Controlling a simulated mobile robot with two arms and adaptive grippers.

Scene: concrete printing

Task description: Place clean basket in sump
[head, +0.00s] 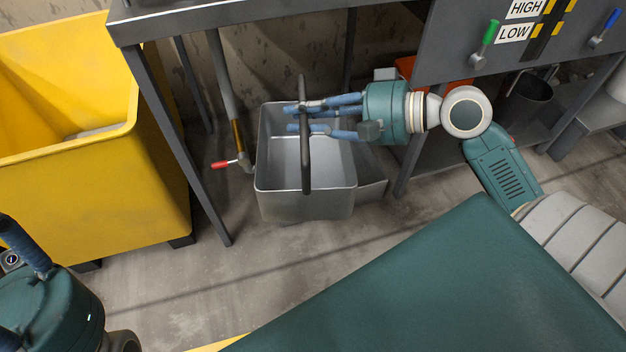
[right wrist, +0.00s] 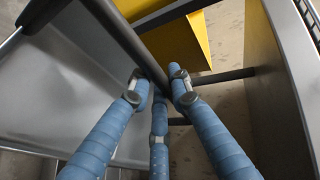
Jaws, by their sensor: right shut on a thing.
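A grey metal basket (head: 330,198) with a dark arched handle (head: 306,165) is under the bench in the head view, apparently empty. My right gripper (head: 297,117) reaches in from the right and is shut on the handle. In the right wrist view its blue fingers (right wrist: 158,92) close around the dark handle bar (right wrist: 128,38), with the grey basket wall (right wrist: 70,95) to the left. A lower grey metal box (head: 371,184), perhaps the sump, shows behind and right of the basket, which hides most of it. My left gripper (head: 22,245) is only partly in view at the lower left.
A large yellow bin (head: 150,185) stands left. The bench leg (head: 180,150) and a pipe with a red-handled valve (head: 232,163) are close to the basket's left. A dark bucket (head: 527,97) is at the right under the bench. Concrete floor (head: 200,285) in front is clear.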

